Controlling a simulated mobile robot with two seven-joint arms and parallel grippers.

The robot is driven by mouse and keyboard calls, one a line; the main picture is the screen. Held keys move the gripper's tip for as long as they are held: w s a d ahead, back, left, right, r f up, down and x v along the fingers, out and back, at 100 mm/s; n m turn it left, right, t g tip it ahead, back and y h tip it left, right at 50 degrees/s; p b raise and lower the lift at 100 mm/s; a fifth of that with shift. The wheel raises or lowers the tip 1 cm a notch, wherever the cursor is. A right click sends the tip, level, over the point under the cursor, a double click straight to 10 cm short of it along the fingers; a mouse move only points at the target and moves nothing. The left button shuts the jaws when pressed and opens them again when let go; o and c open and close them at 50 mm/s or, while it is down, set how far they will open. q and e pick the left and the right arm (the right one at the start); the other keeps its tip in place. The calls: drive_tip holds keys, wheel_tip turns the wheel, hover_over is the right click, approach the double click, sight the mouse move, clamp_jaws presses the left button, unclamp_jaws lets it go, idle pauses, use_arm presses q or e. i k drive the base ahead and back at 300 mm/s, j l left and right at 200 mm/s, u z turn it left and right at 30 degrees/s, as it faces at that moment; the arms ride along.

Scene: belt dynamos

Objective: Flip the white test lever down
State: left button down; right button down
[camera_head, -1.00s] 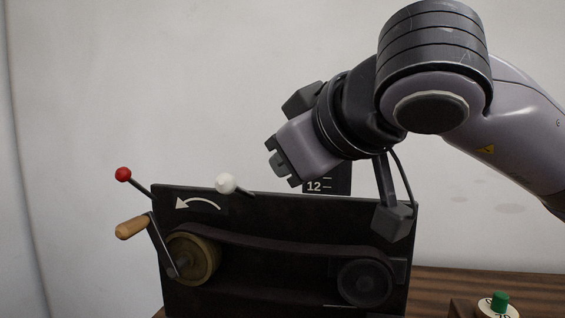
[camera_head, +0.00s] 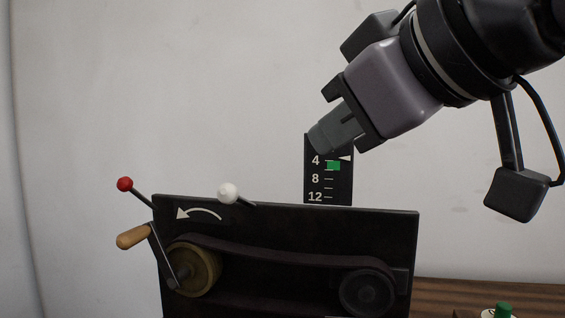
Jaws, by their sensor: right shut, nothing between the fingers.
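The white test lever (camera_head: 228,193) has a white ball knob on a short dark stem at the top edge of the black dynamo panel (camera_head: 320,228). The stem slopes down to the right, so the knob stands up and to the left. My right gripper (camera_head: 322,137) is shut and empty. It is above the panel, up and to the right of the white knob and clearly apart from it. Its fingertips overlap the top of the scale in the picture. My left gripper is not in view.
A black scale (camera_head: 328,187) with numbers, a white pointer and a green mark stands behind the panel. A red-knobbed lever (camera_head: 125,184) and a wooden crank handle (camera_head: 132,236) stick out left. A belt (camera_head: 290,252) joins two pulleys. A green knob (camera_head: 503,310) is lower right.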

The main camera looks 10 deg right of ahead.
sight(227, 193)
drive_tip(key=k+l, duration=0.2)
drive_tip(key=k, duration=0.3)
drive_tip(key=k+l, duration=0.2)
drive_tip(key=k, duration=0.25)
